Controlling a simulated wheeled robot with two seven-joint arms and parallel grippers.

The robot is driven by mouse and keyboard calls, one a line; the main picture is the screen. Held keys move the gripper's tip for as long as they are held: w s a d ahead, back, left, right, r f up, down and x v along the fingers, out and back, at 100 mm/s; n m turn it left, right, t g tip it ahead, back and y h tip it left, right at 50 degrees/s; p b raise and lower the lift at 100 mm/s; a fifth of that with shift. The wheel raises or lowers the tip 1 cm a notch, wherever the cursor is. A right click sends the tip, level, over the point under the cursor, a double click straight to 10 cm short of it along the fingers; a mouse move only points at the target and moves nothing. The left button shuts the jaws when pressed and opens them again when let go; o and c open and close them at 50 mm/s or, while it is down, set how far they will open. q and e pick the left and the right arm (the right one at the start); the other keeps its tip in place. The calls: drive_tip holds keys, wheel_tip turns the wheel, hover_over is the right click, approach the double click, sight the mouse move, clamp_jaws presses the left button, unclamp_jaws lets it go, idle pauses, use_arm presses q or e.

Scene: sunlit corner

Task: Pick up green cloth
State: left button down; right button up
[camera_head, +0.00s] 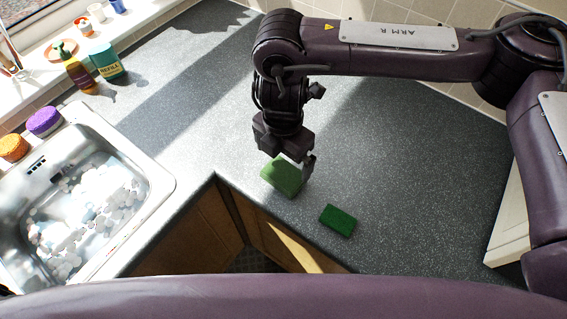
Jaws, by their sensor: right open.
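A light green folded cloth (279,178) lies on the grey counter near the inner corner of its front edge, in the head view. My right gripper (297,166) is directly above and behind it, pointing down. One finger shows at the cloth's right side; the other finger is hard to make out. The right gripper is open, and I cannot tell whether it touches the cloth. My left gripper is not in view.
A dark green sponge (338,220) lies to the right of the cloth, near the counter edge. A sink (140,170) with orange (13,148) and purple (44,121) sponges at its rim is at left. Bottles (75,68) stand behind it. The counter (420,180) at right is clear.

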sight(283, 172)
drive_tip(key=shift+s+f, duration=0.3)
drive_tip(key=shift+f, duration=0.45)
drive_tip(key=f, duration=0.2)
drive_tip(key=w+f+p, duration=0.1)
drive_tip(key=f, duration=0.1)
drive_tip(key=shift+f, duration=0.5)
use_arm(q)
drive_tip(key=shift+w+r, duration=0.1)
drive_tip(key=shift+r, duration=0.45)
use_arm(e)
drive_tip(key=c, duration=0.7)
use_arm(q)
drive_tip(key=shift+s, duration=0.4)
use_arm(e)
drive_tip(key=shift+r, duration=0.1)
